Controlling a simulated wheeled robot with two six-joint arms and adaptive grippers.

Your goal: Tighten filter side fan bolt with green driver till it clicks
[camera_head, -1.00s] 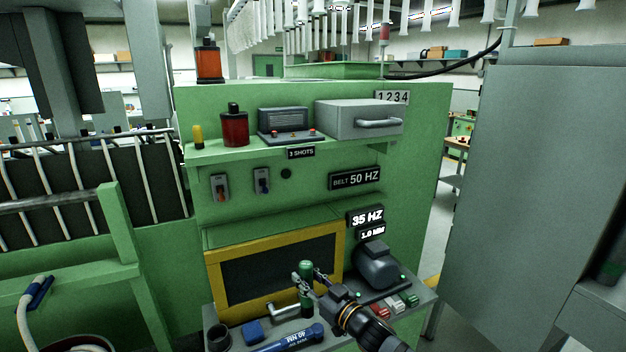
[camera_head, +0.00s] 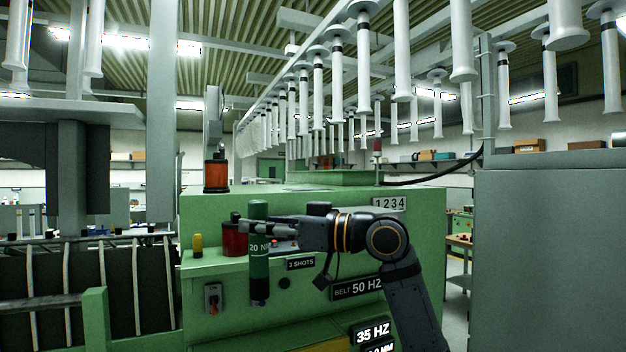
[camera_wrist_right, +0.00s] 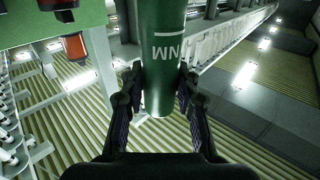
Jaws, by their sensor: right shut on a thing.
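The green driver (camera_head: 259,262), marked "20 N", is held upright in front of the green machine in the head view. My right gripper (camera_head: 259,228) is shut on its upper part, with the fingers reaching in from the right. The right wrist view shows the driver's green barrel (camera_wrist_right: 163,60) between the two fingers (camera_wrist_right: 158,100). The driver's lower end hangs in front of the machine's front panel, apart from the shelf. I cannot make out the filter side fan bolt in either view. My left gripper is not in view.
The green machine's shelf (camera_head: 205,262) carries a yellow cylinder (camera_head: 197,245) and a red canister (camera_head: 233,238). An orange canister (camera_head: 216,172) stands higher behind. White hanging tubes (camera_head: 364,70) fill the space overhead. A large grey cabinet (camera_head: 550,250) stands at the right.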

